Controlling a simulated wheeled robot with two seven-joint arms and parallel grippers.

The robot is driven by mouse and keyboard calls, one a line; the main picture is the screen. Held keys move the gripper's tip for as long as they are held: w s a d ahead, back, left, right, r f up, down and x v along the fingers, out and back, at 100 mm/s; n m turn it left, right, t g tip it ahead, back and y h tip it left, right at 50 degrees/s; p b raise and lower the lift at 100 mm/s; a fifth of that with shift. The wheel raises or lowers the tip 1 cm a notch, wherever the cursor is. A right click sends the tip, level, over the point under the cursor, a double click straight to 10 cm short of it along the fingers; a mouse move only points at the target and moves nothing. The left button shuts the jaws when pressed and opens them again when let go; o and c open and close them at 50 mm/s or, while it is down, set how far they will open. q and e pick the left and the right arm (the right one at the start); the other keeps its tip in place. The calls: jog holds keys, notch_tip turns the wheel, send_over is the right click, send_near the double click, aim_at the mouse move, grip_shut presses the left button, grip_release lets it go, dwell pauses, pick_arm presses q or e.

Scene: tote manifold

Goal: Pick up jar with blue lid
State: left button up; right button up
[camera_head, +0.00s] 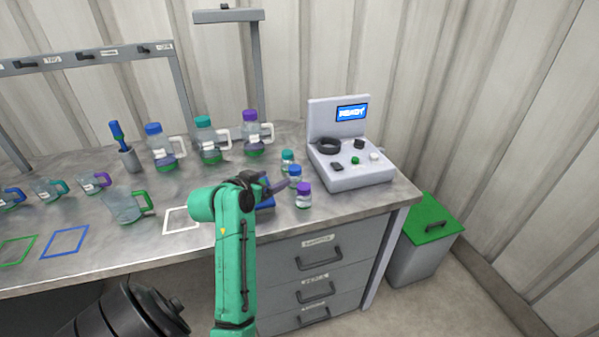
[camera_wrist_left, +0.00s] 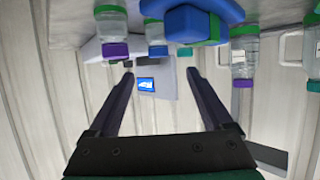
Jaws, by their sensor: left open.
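The small jar with the blue lid (camera_head: 294,176) stands upright on the bench between a teal-lidded jar (camera_head: 287,161) and a purple-lidded jar (camera_head: 303,196). My left gripper (camera_head: 281,185) is open and empty, just left of the jars, its fingers pointing toward them. The left wrist view is upside down. There the blue-lidded jar (camera_wrist_left: 155,38) shows near the top, beyond the gap between the open fingers (camera_wrist_left: 160,76), and the purple-lidded jar (camera_wrist_left: 113,32) is to its left. I see no contact with the jar. My right gripper is not in view.
A blue object (camera_wrist_left: 196,22) lies close by the gripper. Larger handled bottles (camera_head: 253,132) stand behind. A grey device with a screen (camera_head: 352,168) is right of the jars. Beakers (camera_head: 122,207) and coloured outlines are on the left. A green-lidded bin (camera_head: 420,222) stands beyond the bench.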

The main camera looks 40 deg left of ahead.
aim_at(291, 171)
pick_arm(q)
jog(key=x, duration=0.5)
jog(key=shift+p, duration=0.4)
jog(key=p+x, duration=0.1)
jog(key=x, duration=0.4)
jog(key=shift+w+d+r, duration=0.15)
jog(key=shift+w, duration=0.05)
jog(key=shift+w+f, duration=0.25)
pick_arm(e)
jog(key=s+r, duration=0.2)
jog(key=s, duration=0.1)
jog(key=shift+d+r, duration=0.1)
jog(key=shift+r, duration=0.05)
pick_arm(q)
grip_shut()
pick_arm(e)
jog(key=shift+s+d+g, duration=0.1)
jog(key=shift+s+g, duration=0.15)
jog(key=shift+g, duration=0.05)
